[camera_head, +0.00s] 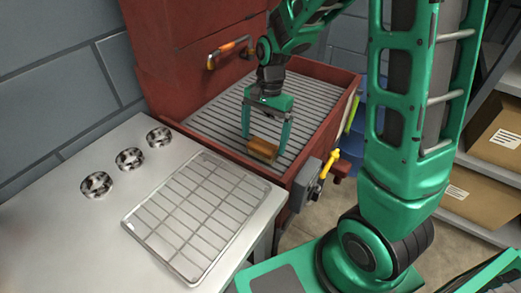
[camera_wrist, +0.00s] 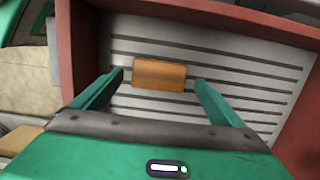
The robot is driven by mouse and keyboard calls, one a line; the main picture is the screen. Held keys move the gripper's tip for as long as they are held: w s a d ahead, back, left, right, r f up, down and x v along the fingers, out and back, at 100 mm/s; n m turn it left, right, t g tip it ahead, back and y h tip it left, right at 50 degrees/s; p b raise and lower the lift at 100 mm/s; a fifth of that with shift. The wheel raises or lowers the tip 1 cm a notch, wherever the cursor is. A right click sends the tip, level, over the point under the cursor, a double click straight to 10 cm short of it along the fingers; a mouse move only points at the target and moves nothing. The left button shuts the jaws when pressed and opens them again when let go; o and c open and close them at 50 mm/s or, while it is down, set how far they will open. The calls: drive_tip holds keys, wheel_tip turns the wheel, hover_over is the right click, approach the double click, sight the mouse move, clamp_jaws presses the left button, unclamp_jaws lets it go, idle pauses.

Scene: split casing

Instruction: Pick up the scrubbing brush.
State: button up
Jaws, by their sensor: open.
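The scrubbing brush (camera_head: 262,149) is a small orange-brown block lying on the slatted grey floor of the red basin. In the wrist view the brush (camera_wrist: 160,74) lies ahead, between the lines of my two fingers. My gripper (camera_head: 266,140) is open and points down over the brush, with one finger at each side of it. In the wrist view my gripper (camera_wrist: 160,76) shows a clear gap between each fingertip and the brush's ends. No bristles show. How far the fingertips are above the slats is hard to tell.
The red basin (camera_head: 335,77) has raised walls around the slatted floor (camera_head: 215,115). A grey table (camera_head: 75,215) stands at left with a wire-grid tray (camera_head: 195,215) and three metal rings (camera_head: 130,158). Shelves with cardboard boxes (camera_head: 495,130) stand at right.

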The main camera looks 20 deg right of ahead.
sight(263, 145)
drive_tip(key=shift+s+a+f, duration=0.15)
drive_tip(key=shift+f, duration=0.8)
drive_tip(key=shift+s+a+f, duration=0.1)
drive_tip(key=shift+f, duration=0.8)
drive_tip(key=c, duration=1.2)
wheel_tip(263, 145, up, 10)
drive_tip(key=shift+r, duration=0.1)
drive_tip(key=o, duration=0.4)
drive_tip(key=shift+c, duration=1.1)
drive_tip(key=shift+s, duration=0.1)
